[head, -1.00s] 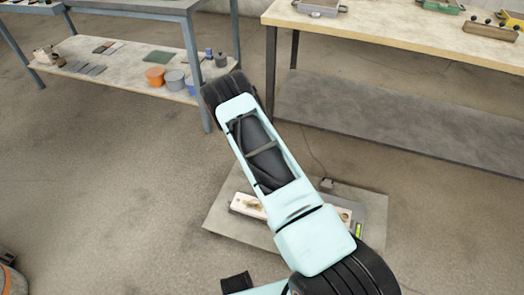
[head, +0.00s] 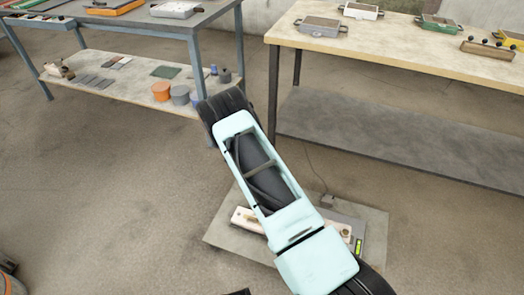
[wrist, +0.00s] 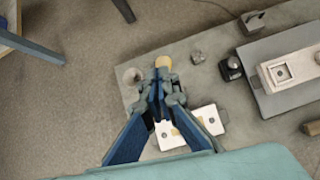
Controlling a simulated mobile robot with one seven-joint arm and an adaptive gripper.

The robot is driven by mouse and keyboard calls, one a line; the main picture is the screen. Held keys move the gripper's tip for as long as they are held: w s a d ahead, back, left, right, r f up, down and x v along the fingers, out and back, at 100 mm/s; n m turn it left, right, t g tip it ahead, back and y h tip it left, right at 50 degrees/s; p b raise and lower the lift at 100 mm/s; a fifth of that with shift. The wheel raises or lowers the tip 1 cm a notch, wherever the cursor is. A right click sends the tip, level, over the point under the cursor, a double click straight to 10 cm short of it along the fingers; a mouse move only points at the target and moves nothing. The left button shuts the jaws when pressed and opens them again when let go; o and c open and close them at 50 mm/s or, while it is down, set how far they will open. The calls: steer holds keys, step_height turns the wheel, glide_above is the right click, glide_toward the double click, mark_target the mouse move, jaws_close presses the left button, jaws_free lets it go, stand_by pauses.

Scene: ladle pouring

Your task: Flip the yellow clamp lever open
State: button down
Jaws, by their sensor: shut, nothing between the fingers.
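My gripper (wrist: 164,78) is shut and empty in the wrist view, over a grey plate. A small rounded yellow-tan piece (wrist: 162,61) shows just past the fingertips. It may be the end of the yellow clamp lever, but its shape is mostly hidden by the fingers. I cannot tell whether they touch it. A pale metal block with holes (wrist: 207,118) lies under and right of the fingers, partly covered by them. In the head view my arm hides the gripper and most of the work on the plate; no clamp lever can be made out there.
The grey plate (head: 375,225) lies on the floor. A grey unit with a white fixture (wrist: 290,70), a dark knob (wrist: 231,67) and a small grey block (wrist: 197,57) stand on it. A wooden bench (head: 400,55) and a blue-legged table (head: 125,28) stand behind; open floor is left.

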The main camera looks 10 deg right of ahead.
step_height(320, 180, up, 10)
steer(key=w+d+p, duration=0.1)
steer(key=w+p, duration=0.1)
steer(key=shift+f+p, duration=0.25)
steer(key=shift+p, duration=0.15)
